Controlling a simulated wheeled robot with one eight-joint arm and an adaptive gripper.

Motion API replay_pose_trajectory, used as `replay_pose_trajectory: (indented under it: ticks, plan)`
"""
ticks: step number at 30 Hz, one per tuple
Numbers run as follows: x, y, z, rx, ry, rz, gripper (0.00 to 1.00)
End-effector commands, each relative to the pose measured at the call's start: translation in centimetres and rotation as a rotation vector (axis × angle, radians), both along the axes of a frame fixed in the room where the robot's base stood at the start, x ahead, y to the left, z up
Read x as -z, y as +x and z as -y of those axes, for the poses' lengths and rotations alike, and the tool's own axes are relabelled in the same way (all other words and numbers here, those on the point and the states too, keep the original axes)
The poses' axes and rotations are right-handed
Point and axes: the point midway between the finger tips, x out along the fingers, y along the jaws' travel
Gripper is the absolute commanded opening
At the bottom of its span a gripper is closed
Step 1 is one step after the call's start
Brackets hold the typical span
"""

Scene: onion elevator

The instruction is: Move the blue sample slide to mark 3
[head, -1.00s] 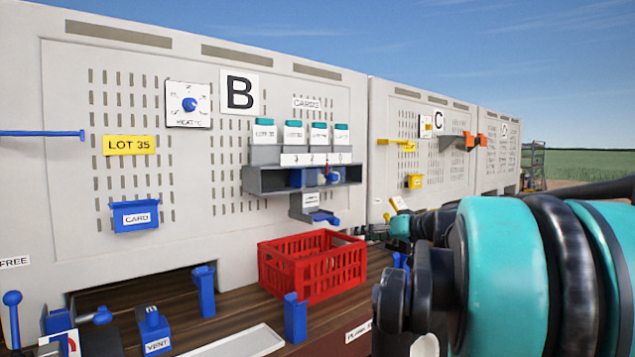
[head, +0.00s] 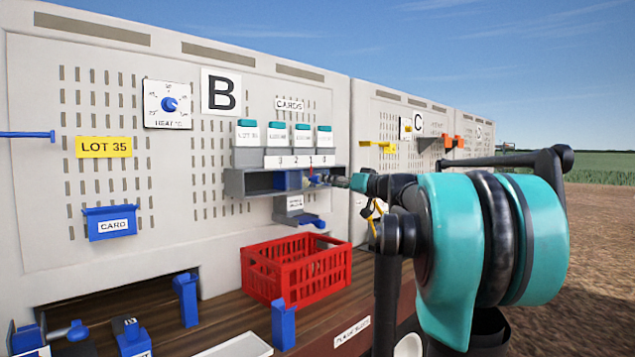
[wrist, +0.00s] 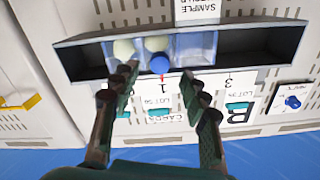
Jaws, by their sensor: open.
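The blue sample slide (wrist: 196,47) sits in a grey channel (wrist: 268,28) on the panel. In the wrist view, which shows the panel upside down, two of its cells hold pale round pieces and one looks empty. Its round blue knob (wrist: 160,64) faces me, and a small red pointer below it lines up with the mark 1 label (wrist: 162,88). The mark 3 label (wrist: 228,80) is further right in that view. My gripper (wrist: 160,73) is open, with its fingertips either side of the knob and apart from it. In the head view the slide (head: 281,180) is partly hidden.
The channel is empty towards mark 3. Card boxes with teal tops (head: 247,132) hang just above the channel. A small sample holder (head: 294,205) is below it. A red crate (head: 297,276) stands on the wooden deck underneath.

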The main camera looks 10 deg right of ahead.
Motion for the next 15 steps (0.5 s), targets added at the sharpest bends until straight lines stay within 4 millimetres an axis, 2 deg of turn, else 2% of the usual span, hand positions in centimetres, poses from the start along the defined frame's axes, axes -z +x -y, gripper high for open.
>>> replay_pose_trajectory:
  ticks: [1,7,15]
  plan:
    - [0.0,0.9,-0.8,-0.003,0.0,0.0,0.45]
    - [0.0,3.6,-2.7,-0.002,0.0,0.0,0.45]
    - [0.0,5.4,-3.9,0.0,0.0,0.0,0.45]
